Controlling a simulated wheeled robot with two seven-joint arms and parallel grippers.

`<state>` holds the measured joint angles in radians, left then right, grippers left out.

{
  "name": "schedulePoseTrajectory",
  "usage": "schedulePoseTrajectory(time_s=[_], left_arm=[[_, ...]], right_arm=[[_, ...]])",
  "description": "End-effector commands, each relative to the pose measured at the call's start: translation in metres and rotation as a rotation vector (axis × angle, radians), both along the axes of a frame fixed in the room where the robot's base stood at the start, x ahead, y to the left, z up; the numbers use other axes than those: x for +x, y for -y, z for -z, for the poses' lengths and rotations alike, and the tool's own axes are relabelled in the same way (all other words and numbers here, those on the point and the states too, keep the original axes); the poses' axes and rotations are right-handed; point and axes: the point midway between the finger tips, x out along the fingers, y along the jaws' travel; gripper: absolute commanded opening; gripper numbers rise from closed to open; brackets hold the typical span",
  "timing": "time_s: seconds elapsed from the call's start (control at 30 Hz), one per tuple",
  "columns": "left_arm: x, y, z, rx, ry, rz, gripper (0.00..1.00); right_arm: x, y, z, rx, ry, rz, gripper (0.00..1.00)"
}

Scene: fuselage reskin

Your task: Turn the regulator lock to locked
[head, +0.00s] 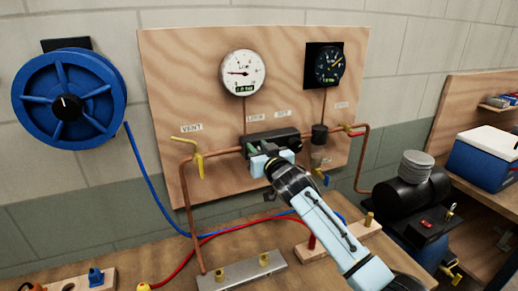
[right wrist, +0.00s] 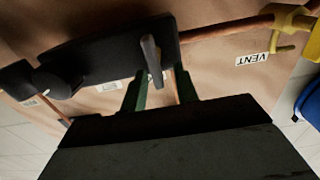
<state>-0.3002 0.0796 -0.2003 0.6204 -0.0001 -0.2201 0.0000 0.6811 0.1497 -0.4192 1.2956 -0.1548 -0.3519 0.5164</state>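The regulator is a dark block (head: 286,136) on the copper pipe of the wooden panel, below the two gauges. In the right wrist view, the dark block (right wrist: 105,55) carries a short grey lever (right wrist: 150,55), which seems to be the lock. My right gripper (head: 258,149) is in front of the block's left part and partly hides it. In the wrist view its two green fingers (right wrist: 160,80) are apart, with the lever's end between or just in front of their tips. Contact cannot be told. My left gripper is not in view.
A yellow-handled valve (head: 199,165) by the VENT label (head: 191,128) is left of the regulator. A white gauge (head: 242,72) and a black gauge (head: 328,65) hang above. Blue and red hoses cross the bench below. A blue reel (head: 70,97) hangs at left.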

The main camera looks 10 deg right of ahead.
Motion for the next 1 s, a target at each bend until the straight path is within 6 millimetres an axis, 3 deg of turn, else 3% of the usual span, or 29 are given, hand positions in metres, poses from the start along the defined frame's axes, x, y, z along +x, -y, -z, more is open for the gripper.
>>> schedulePoseTrajectory(time_s=[0.03, 0.2, 0.23, 0.67, 1.0], left_arm=[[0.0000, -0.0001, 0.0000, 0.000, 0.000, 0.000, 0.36], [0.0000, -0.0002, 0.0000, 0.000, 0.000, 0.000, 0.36], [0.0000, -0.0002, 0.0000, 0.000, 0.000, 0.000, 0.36], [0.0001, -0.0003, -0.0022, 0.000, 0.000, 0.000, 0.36], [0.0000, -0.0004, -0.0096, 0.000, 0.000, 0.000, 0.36]], right_arm=[[-0.0001, 0.0000, 0.0000, 0.000, 0.000, 0.000, 0.23], [-0.0002, 0.0000, 0.0000, 0.000, 0.000, 0.000, 0.01], [-0.0002, 0.0001, 0.0000, 0.000, 0.000, 0.000, 0.00], [-0.0005, -0.0013, -0.0002, -0.053, 0.009, 0.000, 0.00], [-0.0016, -0.0074, -0.0001, -0.292, 0.058, -0.001, 0.00]])
